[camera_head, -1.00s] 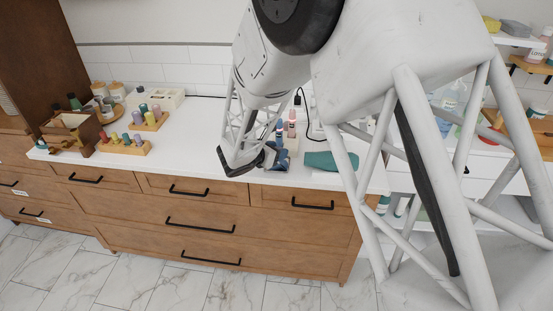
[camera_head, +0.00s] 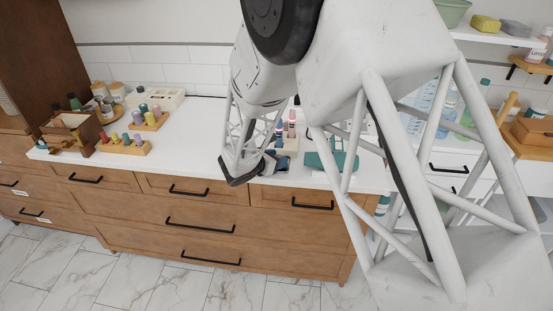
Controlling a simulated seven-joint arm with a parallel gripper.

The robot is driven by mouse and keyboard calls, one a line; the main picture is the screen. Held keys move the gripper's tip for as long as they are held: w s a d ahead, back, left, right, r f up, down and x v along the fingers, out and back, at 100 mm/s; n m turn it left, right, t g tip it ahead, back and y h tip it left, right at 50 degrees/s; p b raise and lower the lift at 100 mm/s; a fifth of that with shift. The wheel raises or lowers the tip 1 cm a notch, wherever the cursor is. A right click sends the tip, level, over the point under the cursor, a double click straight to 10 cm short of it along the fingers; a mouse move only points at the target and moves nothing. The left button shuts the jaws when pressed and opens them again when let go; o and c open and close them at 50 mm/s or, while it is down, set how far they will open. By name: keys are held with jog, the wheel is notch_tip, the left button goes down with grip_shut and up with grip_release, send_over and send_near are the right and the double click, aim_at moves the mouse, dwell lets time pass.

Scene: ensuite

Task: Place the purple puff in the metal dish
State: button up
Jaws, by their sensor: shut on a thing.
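I cannot pick out the metal dish in this view either. My arm covers much of the counter's right part.
Pink-and-dark bottles (camera_head: 291,128) stand behind the gripper. A teal item (camera_head: 318,160) lies to its right, partly behind my arm. Wooden racks with coloured bottles (camera_head: 122,146) stand at the left. The counter between is clear. Wooden drawers (camera_head: 200,215) lie below.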

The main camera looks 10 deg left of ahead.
jog(key=shift+f, duration=0.1)
jog(key=o, duration=0.6)
jog(key=shift+s+a+r, duration=0.1)
jog(key=shift+r, duration=0.1)
jog(key=v, duration=1.1)
jog(key=shift+s+a+r, duration=0.1)
jog(key=shift+s+r, duration=0.15)
dwell(0.4)
